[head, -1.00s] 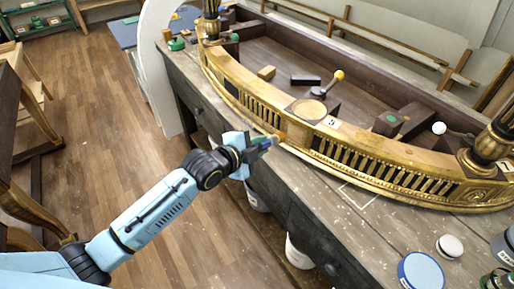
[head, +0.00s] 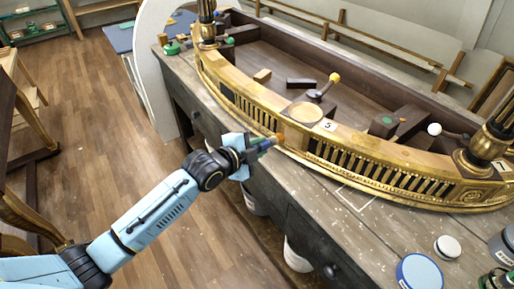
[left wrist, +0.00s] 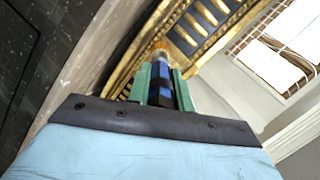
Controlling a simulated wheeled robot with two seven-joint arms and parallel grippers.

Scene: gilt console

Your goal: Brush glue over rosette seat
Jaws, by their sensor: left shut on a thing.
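My left gripper (head: 252,150) is shut on a brush (head: 268,142) in front of the gilt console's curved frieze (head: 345,160). In the left wrist view, the green fingers of my left gripper (left wrist: 161,82) flank the brush's blue and black handle (left wrist: 161,92), with a pale ferrule and orange-tan tip (left wrist: 160,46) pointing at the gilt front. In the head view the tip is at or very near a plain orange-brown patch (head: 291,136), which looks like the rosette seat. I cannot tell whether they touch. Glue is not clearly visible. My right gripper is not in view.
The frieze lies on a worn workbench (head: 375,215). A blue-lidded tub (head: 420,270), a white-lidded jar (head: 448,246) and other containers stand at the right front. Floor at left is open.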

